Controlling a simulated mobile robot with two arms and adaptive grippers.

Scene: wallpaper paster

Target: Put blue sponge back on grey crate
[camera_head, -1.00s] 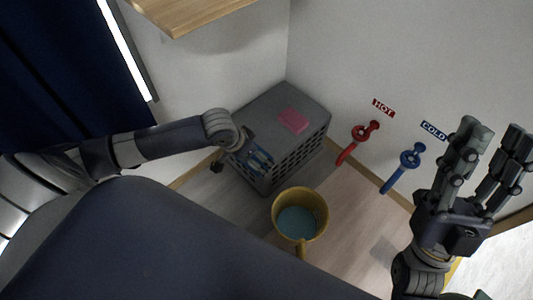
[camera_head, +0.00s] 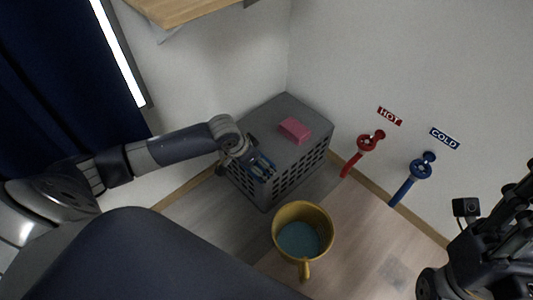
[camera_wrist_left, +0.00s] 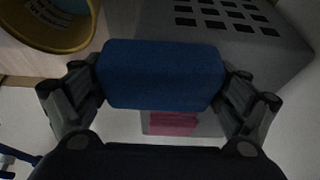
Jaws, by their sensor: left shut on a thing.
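My left gripper (camera_head: 258,165) is shut on the blue sponge (camera_wrist_left: 162,75), which spans between both fingers in the left wrist view. In the head view, the fingers largely hide the sponge. The grey crate (camera_head: 262,116) stands in the corner with slotted sides. The left gripper appears over the crate's near left top edge in the head view; the gap between sponge and crate cannot be judged. The crate's grey surface (camera_wrist_left: 292,48) also shows behind the sponge in the wrist view. My right gripper (camera_head: 515,215) is at the right edge, partly cut off.
A pink sponge (camera_head: 295,130) lies on the crate's top. A yellow bucket (camera_head: 318,250) with bluish contents stands in front. Red (camera_head: 358,155) and blue (camera_head: 410,181) taps project from the right wall. A wooden shelf (camera_head: 185,10) is above.

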